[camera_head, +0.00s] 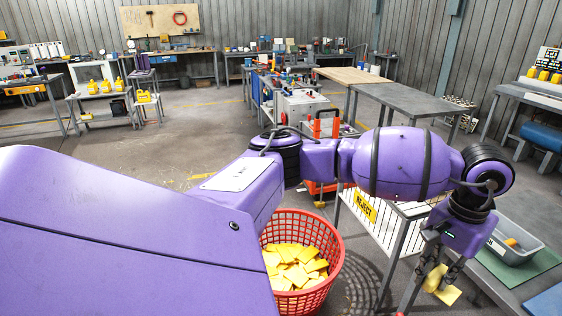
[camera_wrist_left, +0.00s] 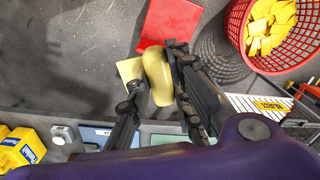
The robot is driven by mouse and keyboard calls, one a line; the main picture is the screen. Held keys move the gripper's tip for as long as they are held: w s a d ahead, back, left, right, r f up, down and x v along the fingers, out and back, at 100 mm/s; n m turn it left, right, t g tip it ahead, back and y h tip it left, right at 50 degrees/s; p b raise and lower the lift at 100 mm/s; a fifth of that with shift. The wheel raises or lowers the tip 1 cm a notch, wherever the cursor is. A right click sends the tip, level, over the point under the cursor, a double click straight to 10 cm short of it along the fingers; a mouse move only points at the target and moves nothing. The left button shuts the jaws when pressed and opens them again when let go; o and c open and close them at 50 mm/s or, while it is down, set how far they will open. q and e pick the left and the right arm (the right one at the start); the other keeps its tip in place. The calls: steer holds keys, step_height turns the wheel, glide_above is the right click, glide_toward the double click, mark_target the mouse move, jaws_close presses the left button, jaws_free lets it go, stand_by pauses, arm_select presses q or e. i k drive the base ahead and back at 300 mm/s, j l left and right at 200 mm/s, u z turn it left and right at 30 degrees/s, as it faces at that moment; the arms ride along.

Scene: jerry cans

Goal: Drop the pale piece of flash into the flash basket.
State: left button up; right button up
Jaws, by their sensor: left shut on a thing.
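My left gripper (camera_head: 441,277) points down at the lower right of the head view, shut on the pale yellow piece of flash (camera_head: 435,278). In the left wrist view the piece (camera_wrist_left: 157,76) shows as a rounded lump between the fingers, with a flat pale flap (camera_wrist_left: 130,70) beside it; I cannot tell whether they are joined. The flash basket (camera_head: 332,240) is red, slatted and open-topped, with many flat yellow pieces (camera_head: 290,264) inside. It stands on the floor left of the gripper, apart from it, and also shows in the left wrist view (camera_wrist_left: 276,62). My right gripper is out of view.
A white slatted stand with a yellow REJECT label (camera_head: 366,206) stands between basket and gripper. A grey tray (camera_head: 515,248) rests on the bench at right. A red object (camera_wrist_left: 170,20) lies beyond my fingertips in the wrist view.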

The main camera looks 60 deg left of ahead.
mark_target(286, 265)
steer(key=j, duration=0.95)
steer(key=i+j, duration=0.1)
steer(key=j, duration=0.95)
steer(key=i+j, duration=0.15)
steer(key=j, duration=0.9)
steer(key=i+j, duration=0.15)
steer(key=j, duration=0.4)
steer(key=k+u, duration=0.05)
